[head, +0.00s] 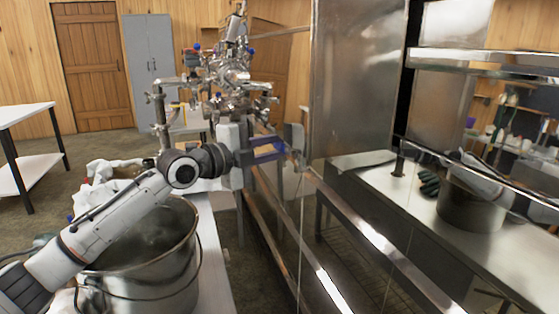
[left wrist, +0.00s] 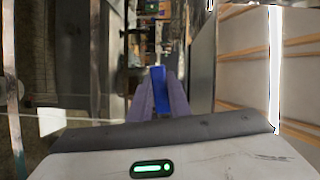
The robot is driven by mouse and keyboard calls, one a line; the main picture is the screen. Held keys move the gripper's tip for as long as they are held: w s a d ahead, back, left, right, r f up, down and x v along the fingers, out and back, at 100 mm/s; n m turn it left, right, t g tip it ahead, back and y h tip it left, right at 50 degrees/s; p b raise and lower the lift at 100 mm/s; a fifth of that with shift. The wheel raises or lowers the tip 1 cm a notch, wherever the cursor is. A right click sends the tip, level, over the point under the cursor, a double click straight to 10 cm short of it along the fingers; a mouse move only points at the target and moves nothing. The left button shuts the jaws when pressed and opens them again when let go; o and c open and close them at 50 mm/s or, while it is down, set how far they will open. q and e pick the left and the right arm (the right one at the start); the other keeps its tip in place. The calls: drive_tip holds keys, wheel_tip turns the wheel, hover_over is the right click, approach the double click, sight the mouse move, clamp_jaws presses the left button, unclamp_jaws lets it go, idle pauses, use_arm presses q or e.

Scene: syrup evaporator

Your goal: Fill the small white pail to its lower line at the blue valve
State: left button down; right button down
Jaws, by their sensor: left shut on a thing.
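My left gripper (head: 283,150) reaches in from the left, in front of the shiny steel evaporator side (head: 345,215). In the left wrist view its two purple-grey fingers (left wrist: 159,98) are closed on a blue piece (left wrist: 159,78), which looks like the blue valve's handle. I cannot tell from these frames how far the handle is turned. I cannot make out the small white pail, its lower line or any flow of syrup in either view. My right gripper is not in view.
A large steel pail (head: 150,285) stands on a white-topped bench at the lower left. Steel pipework (head: 228,75) with small valves rises behind my left gripper. A steel pot (head: 470,208) shows at the right. A white table (head: 22,113) stands far left, with open floor beyond.

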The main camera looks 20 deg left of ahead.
use_arm(q)
drive_tip(key=shift+r+m+t+b, duration=0.3)
drive_tip(key=shift+r+m, duration=0.15)
drive_tip(key=shift+m, duration=0.35)
drive_tip(key=c, duration=1.6)
unclamp_jaws()
drive_tip(key=shift+r, duration=0.1)
drive_tip(key=shift+c, duration=0.2)
drive_tip(key=shift+s+a, duration=0.1)
drive_tip(key=b+v, duration=0.1)
drive_tip(key=v, duration=0.9)
